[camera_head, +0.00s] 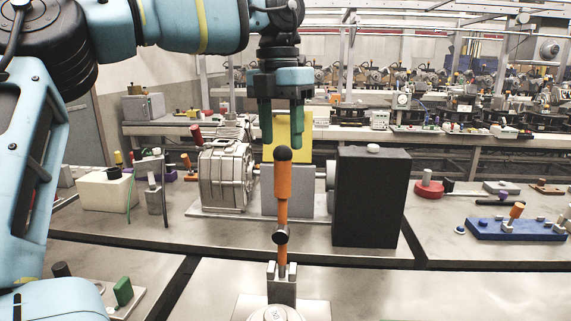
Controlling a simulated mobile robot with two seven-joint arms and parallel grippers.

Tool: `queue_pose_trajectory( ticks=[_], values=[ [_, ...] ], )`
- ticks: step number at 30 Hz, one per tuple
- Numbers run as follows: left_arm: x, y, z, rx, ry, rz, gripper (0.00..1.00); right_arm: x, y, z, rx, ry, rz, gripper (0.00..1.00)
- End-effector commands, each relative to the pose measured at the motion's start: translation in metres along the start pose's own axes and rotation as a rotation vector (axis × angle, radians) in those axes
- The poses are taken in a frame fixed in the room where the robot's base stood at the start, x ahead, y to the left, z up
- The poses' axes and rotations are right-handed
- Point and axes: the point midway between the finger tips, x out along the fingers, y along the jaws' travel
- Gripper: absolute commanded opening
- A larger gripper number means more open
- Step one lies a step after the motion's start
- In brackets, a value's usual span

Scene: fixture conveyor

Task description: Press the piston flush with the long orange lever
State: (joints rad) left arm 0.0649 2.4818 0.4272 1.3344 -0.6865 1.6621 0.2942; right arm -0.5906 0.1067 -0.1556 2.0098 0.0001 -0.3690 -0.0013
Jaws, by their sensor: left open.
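The long orange lever (282,190) stands upright in the middle foreground, with a black ball knob (282,154) on top and a dark collar partway down. Its foot sits in a grey metal bracket (282,288) at the bottom edge. My left gripper (282,140) points down with its green fingers apart and empty. In the picture it is just above the knob; I cannot tell the gap in depth. A round metal part (275,314) at the lever's foot is cut by the bottom edge; I cannot tell whether it is the piston. My right gripper is not in view.
Behind the lever stand a ribbed metal motor housing (224,178), a yellow panel (288,130) and a large black box (370,200). A blue fixture (515,229) lies at right. A white block (106,191) stands at left. The front table right of the lever is mostly clear.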

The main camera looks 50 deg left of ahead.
Motion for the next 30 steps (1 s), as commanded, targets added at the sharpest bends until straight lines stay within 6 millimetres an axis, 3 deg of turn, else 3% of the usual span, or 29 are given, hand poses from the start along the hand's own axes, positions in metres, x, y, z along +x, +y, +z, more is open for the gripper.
queue_pose_trajectory(
  ticks=[11, 24, 30],
  values=[
    [0.005, 0.0, 0.0, 0.001, 0.002, 0.0, 0.5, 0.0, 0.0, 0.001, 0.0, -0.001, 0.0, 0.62],
    [0.064, 0.0, 0.0, 0.001, 0.001, -0.001, 0.5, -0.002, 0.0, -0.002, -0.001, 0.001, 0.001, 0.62],
    [0.077, 0.0, 0.0, 0.0, -0.001, 0.0, 0.5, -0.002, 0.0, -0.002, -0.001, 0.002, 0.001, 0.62]
  ],
)
